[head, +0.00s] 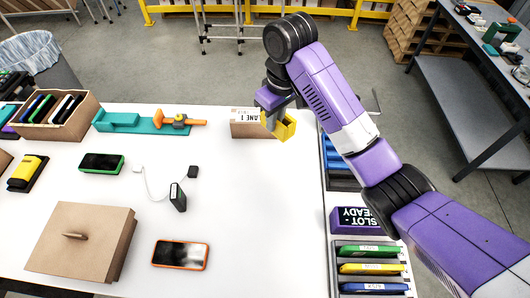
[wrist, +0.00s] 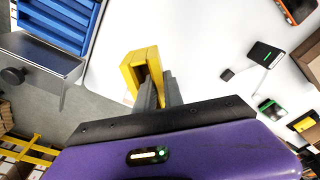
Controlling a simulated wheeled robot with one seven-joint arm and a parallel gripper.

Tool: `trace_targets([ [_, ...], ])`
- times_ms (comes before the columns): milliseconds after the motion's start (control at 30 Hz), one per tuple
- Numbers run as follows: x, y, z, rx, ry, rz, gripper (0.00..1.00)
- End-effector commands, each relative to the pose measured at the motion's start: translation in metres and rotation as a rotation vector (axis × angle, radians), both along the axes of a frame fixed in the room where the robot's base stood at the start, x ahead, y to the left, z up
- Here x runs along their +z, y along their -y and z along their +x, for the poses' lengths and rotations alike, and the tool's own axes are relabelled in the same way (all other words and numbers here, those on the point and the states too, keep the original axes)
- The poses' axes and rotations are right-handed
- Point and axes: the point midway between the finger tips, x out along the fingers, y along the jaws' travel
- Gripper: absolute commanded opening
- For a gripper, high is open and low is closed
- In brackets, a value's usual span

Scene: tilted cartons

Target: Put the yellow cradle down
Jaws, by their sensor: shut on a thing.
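The yellow cradle (head: 285,129) is a small open-fronted yellow piece near the far right edge of the white table, just right of the labelled carton. It also shows in the wrist view (wrist: 142,71), tilted in the picture, at the ends of the grey fingers. My gripper (head: 270,108) is shut on the cradle; the fingers show beside it in the wrist view (wrist: 161,92). I cannot tell whether the cradle touches the table. Part of it is hidden by the gripper in the head view.
The carton (head: 243,130) stands close left of the cradle. A blue rack (head: 336,158) and a slot tray (head: 369,248) line the right side. A teal holder (head: 120,122) and a brown lidded box (head: 80,225) stand left. The middle of the white table (head: 240,190) is clear.

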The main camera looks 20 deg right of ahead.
Motion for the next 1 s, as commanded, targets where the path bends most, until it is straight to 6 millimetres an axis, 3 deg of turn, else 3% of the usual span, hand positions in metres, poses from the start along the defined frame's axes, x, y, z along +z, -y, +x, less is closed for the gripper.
trace_targets([
  [33, -0.019, -0.002, -0.002, 0.0, -0.006, 0.003, 0.0],
  [100, -0.036, -0.002, -0.001, 0.0, -0.003, 0.002, 0.0],
  [500, -0.11, 0.001, -0.002, -0.001, -0.005, -0.002, 0.0],
  [1000, -0.167, 0.001, -0.001, -0.001, -0.004, -0.001, 0.0],
])
